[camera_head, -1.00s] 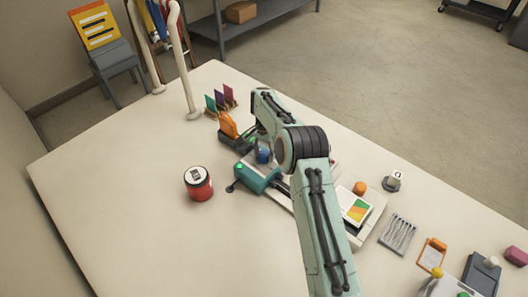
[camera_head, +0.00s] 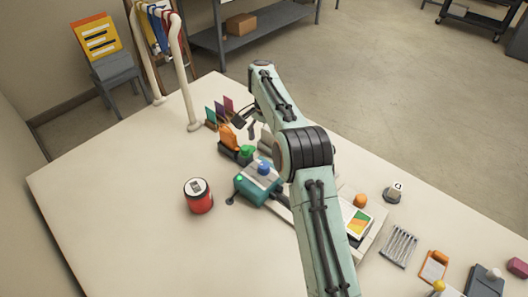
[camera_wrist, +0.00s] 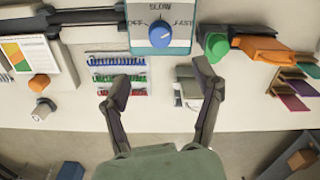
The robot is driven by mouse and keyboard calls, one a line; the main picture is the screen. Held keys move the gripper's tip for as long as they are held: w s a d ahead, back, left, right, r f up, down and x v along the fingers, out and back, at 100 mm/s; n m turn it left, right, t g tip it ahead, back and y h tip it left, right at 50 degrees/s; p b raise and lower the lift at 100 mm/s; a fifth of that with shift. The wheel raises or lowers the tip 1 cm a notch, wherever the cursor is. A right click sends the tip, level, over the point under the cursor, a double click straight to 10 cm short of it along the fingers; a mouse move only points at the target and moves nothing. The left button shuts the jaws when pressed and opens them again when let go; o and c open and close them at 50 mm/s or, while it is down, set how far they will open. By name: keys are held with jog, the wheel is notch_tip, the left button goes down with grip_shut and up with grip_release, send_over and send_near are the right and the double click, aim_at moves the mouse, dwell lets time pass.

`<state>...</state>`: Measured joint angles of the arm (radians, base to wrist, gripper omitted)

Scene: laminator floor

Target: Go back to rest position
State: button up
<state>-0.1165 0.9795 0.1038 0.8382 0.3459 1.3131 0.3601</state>
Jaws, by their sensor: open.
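The teal laminator (camera_head: 258,188) stands on the table with a blue dial knob (camera_head: 264,168) on top. In the wrist view the knob (camera_wrist: 160,34) sits on a plate marked OFF, SLOW and FAST; I cannot tell its exact setting. My gripper (camera_wrist: 162,88) is open and empty, its two fingers spread apart below the laminator's edge in that view. In the head view the gripper (camera_head: 245,122) is small and dark, above the table's far side, partly hidden by my arm. It is clear of the knob.
A red jar (camera_head: 199,197) stands at left and a white rail (camera_head: 185,95) behind. The wrist view shows racks of blue, green and red pieces (camera_wrist: 118,75).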

jog(key=shift+r, duration=0.7)
jog(key=s+d+r+t, duration=0.1)
jog(key=s+d+r, duration=0.1)
jog(key=r, duration=0.7)
jog(key=s+d+r+t, duration=0.2)
jog(key=s+r, duration=0.1)
jog(key=r, duration=0.5)
jog(key=s+d+r, duration=0.2)
jog(key=s+r, duration=0.2)
jog(key=s, duration=0.4)
jog(key=s+f+n, duration=0.3)
jog(key=s, duration=1.2)
jog(key=s+a+f+n+g, duration=0.1)
jog(key=s+f+n+g, duration=0.2)
jog(key=s+f, duration=0.8)
jog(key=shift+s+a+f+n+y, duration=0.2)
jog(key=shift+f+n+y, duration=0.2)
jog(key=shift+n, duration=0.2)
